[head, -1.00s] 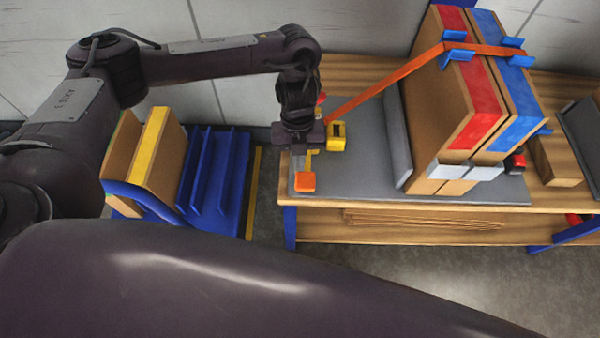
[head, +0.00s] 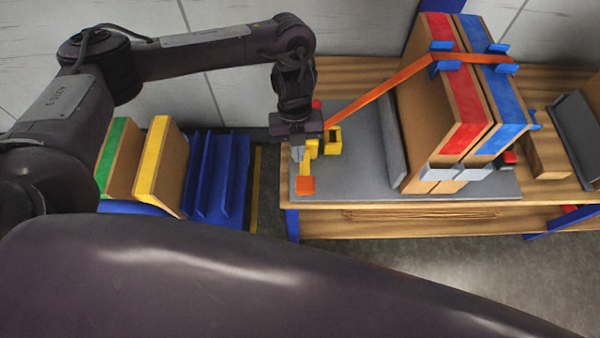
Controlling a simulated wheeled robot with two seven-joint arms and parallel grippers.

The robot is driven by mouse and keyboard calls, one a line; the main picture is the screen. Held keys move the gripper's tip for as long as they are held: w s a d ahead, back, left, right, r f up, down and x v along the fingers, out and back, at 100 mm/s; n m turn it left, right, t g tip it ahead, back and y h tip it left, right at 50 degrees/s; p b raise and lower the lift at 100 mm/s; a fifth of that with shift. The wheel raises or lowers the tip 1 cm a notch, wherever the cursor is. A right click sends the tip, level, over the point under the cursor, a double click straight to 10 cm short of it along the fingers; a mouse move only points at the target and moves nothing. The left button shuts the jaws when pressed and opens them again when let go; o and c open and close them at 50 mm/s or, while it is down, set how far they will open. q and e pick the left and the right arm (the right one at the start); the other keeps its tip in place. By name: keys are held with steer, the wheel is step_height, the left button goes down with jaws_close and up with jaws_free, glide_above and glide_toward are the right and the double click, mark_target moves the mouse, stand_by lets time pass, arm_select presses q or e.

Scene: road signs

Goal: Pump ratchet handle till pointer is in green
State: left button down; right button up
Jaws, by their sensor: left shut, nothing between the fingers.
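The ratchet's yellow handle (head: 305,169) with its orange grip (head: 305,186) lies at the left end of the grey mat, pointing toward me. A yellow box-like part (head: 333,141) sits just right of it, at the lower end of the orange strap (head: 382,87). The strap runs up over the tall panels. My left gripper (head: 298,155) points down at the handle's far end, shut and empty; I cannot tell whether it touches the handle. No pointer or green zone can be made out. My right gripper is not in view.
Red-edged (head: 464,95) and blue-edged (head: 497,88) panels stand strapped together on the grey mat (head: 350,180) of the wooden bench. Left of the bench are a blue slotted rack (head: 213,175) and green- and yellow-edged panels (head: 157,160). Grey floor shows in front of the bench.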

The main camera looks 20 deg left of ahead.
arm_select(q)
steer(key=p+v, duration=0.1)
steer(key=v, duration=0.1)
steer(key=shift+s+a+r, duration=0.1)
steer(key=shift+r, duration=0.2)
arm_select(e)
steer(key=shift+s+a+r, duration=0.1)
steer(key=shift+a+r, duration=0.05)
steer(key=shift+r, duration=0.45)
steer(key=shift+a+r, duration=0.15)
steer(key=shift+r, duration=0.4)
